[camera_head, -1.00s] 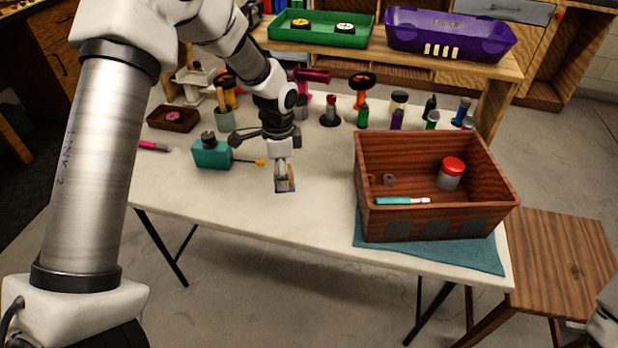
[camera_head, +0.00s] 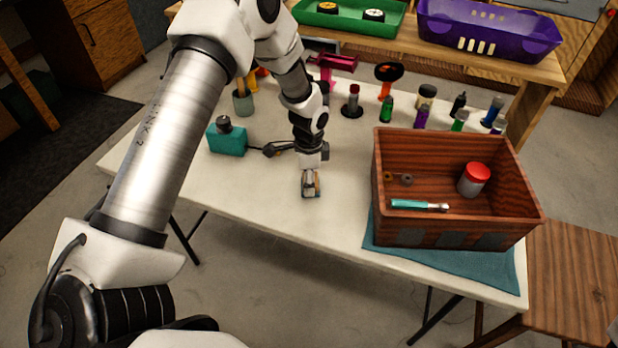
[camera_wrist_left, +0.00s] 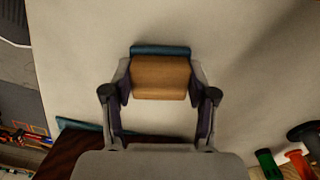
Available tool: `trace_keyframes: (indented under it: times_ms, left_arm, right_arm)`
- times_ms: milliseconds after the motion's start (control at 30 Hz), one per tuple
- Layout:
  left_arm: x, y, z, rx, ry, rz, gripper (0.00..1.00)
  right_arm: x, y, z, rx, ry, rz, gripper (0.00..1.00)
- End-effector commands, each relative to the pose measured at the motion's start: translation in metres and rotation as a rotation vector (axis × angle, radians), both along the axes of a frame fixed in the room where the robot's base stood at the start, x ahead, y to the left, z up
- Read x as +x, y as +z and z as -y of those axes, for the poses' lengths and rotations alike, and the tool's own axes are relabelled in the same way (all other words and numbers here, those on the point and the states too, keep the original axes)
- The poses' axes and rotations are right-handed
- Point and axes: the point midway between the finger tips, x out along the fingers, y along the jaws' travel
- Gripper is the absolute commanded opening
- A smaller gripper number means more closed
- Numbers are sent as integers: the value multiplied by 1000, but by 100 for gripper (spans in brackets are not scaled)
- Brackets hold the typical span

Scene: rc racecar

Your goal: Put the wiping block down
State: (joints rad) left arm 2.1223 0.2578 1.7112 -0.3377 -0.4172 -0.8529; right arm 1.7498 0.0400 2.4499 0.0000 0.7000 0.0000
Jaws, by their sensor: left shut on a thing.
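The wiping block (camera_wrist_left: 160,76) is a wooden block with a teal pad along its far side in the left wrist view. My left gripper (camera_wrist_left: 160,85) is shut on it, with one finger at each end. In the head view the block (camera_head: 311,190) is small below the left gripper (camera_head: 310,177), over the front part of the white table. It is at or just above the tabletop; I cannot tell whether it touches. My right gripper is not in view.
A wooden crate (camera_head: 455,230) with a red-lidded jar (camera_head: 473,180) stands on a teal cloth (camera_head: 490,268) to the right. A teal bottle (camera_head: 226,140) stands left of the gripper. Several small bottles line the back. The table's front left (camera_head: 240,190) is clear.

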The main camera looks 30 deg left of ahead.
Motion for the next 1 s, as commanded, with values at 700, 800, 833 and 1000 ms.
trace_keyframes:
  times_ms: [700, 800, 833, 1000]
  left_arm:
    - [1, 9, 0, 0, 0, 1, 82]
    - [1, 29, 0, 0, 0, 5, 82]
    - [1, 37, 0, -1, 0, 4, 82]
    - [1, 82, 0, 0, 0, 5, 82]
  right_arm:
    - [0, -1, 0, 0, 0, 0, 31]
    - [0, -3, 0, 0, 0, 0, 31]
    - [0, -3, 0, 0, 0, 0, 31]
    - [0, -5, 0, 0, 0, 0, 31]
